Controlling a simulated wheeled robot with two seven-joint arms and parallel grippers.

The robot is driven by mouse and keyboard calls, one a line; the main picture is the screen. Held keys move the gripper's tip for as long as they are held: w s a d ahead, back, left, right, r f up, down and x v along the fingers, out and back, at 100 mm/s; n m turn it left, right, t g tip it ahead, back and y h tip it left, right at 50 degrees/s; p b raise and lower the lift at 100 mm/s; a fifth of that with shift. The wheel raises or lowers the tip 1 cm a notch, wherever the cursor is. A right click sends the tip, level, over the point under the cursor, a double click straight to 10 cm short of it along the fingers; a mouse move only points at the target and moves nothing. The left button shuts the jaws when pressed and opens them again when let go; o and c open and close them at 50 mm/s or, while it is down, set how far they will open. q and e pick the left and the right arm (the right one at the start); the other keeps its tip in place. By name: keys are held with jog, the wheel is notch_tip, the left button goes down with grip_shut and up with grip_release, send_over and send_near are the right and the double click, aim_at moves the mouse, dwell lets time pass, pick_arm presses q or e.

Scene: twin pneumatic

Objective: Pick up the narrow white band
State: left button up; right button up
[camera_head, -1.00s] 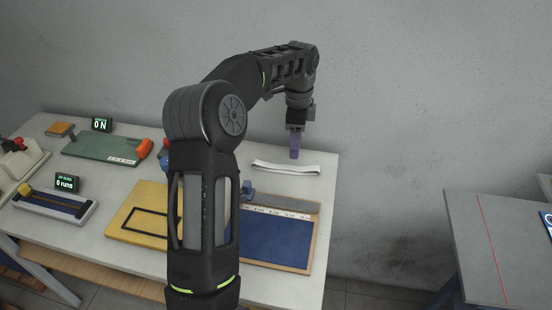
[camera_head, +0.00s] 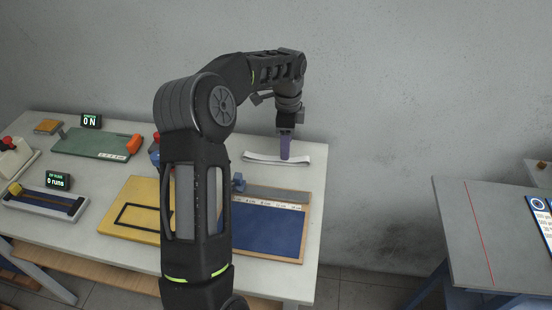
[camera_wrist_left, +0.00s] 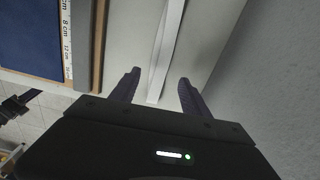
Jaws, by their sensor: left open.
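The narrow white band (camera_head: 262,157) lies flat on the table toward its back right, as a long thin loop. It also shows in the left wrist view (camera_wrist_left: 167,45), running from the top edge down to between my fingers. My left gripper (camera_head: 285,157) points down at the band, its purple fingers overlapping the band's right part in the head view. In the left wrist view the left gripper (camera_wrist_left: 157,88) is open, with one finger on each side of the band's near end and nothing held. Whether the fingers touch the table cannot be told. My right gripper is not in view.
A blue board with a wooden frame and a ruled strip (camera_head: 268,228) lies in front of the band. A yellow board (camera_head: 128,225) and a green panel (camera_head: 95,143) lie further left. A second table (camera_head: 462,235) stands at right across a gap.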

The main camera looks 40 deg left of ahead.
aim_at(276, 159)
pick_arm(q)
jog(key=shift+d+f+p, duration=0.1)
jog(key=shift+f+p, duration=0.45)
jog(key=shift+f, duration=1.65)
jog(key=shift+f, duration=0.15)
jog(key=shift+s, duration=0.1)
grip_shut()
